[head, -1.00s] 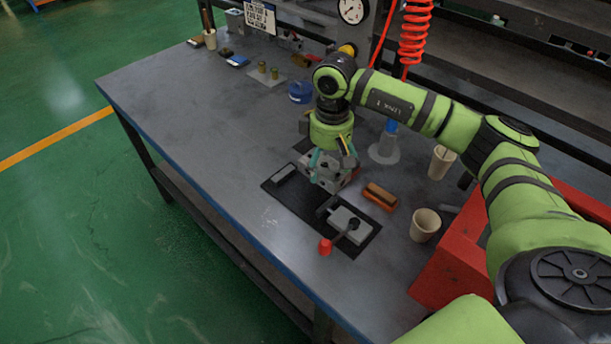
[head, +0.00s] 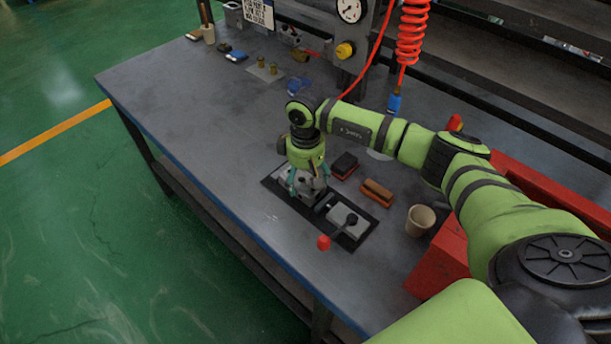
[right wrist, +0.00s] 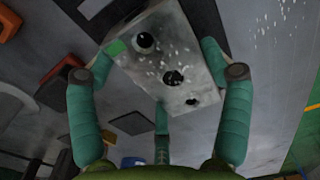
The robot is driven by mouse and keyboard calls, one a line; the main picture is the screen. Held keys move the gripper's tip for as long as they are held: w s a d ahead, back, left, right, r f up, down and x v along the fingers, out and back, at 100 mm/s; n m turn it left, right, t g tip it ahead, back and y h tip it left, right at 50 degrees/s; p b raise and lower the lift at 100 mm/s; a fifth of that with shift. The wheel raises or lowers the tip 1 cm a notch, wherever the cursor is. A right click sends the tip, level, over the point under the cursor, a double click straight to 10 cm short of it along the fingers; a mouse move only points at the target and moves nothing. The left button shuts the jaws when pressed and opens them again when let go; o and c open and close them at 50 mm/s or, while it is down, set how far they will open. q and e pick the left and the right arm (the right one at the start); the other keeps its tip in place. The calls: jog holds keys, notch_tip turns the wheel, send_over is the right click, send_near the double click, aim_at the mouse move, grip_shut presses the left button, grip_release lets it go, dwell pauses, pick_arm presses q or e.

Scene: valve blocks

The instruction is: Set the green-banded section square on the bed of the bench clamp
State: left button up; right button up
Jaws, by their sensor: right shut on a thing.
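The green-banded section (right wrist: 165,62) is a grey metal block with round ports and a small green patch at one corner in the right wrist view. My right gripper (head: 306,186) is shut on it, with teal fingers on opposite sides. In the head view the section (head: 311,193) is over the left part of the bench clamp (head: 357,240), a dark plate with a grey jaw block (head: 343,219) and a red-knobbed lever (head: 323,243). The gripper hides much of the bed. I cannot tell whether the section touches it or sits square. My left gripper is not in view.
A dark block (head: 345,163) and an orange-brown brush (head: 377,192) lie just behind the clamp. A beige cup (head: 420,220) and a red box (head: 440,262) stand to the right.

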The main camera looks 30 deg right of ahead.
aim_at(306, 177)
jog(key=shift+f, duration=0.15)
jog(key=o, duration=1.5)
jog(key=shift+r, duration=0.35)
jog(key=shift+r+b, duration=1.5)
jog(key=shift+r, duration=4.35)
